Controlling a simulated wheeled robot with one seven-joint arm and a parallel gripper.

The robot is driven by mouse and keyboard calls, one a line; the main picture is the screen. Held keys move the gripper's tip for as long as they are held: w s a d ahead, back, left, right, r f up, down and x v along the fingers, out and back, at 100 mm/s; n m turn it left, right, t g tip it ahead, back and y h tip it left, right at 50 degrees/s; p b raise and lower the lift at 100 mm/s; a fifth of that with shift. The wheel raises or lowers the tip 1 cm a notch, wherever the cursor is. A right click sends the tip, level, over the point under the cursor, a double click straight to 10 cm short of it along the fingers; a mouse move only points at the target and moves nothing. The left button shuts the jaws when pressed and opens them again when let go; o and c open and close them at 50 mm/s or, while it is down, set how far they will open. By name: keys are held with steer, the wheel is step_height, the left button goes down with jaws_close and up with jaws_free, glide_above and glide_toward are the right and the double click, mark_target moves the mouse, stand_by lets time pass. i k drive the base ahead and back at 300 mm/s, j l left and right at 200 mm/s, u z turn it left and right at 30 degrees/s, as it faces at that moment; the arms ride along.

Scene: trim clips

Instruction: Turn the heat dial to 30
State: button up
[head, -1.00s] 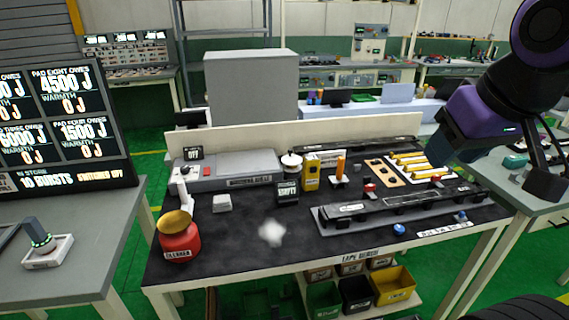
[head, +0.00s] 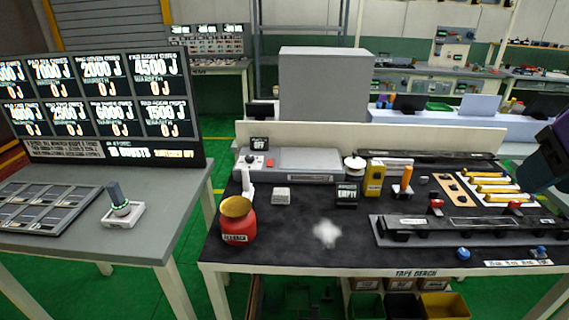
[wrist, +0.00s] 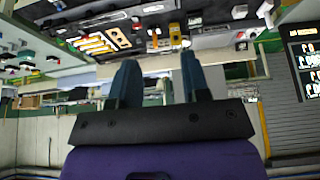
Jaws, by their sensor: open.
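A long grey appliance (head: 300,165) stands at the back left of the black-topped bench. A white control with a dark centre (head: 253,161), which looks like its dial, sits on its left end, under a small dark display (head: 259,143) reading OFF. The dial's scale numbers are too small to read. My gripper (wrist: 161,80) shows in the wrist view with its two dark fingers apart and nothing between them. It is well away from the appliance. In the head view only a part of my arm shows at the right edge.
A red jar with a brass top (head: 237,222) stands at the bench's front left, beside a white stand. A yellow device (head: 375,179) and a dark EMPTY display (head: 347,194) stand mid-bench. A long black rail (head: 460,229) lies at right. The left table (head: 160,238) carries scoreboards.

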mark_target(250, 159)
steer(key=i+j, duration=0.25)
steer(key=j, duration=0.15)
steer(key=i+j, duration=0.2)
steer(key=j, duration=0.2)
steer(key=i+j, duration=0.25)
steer(key=j, duration=0.2)
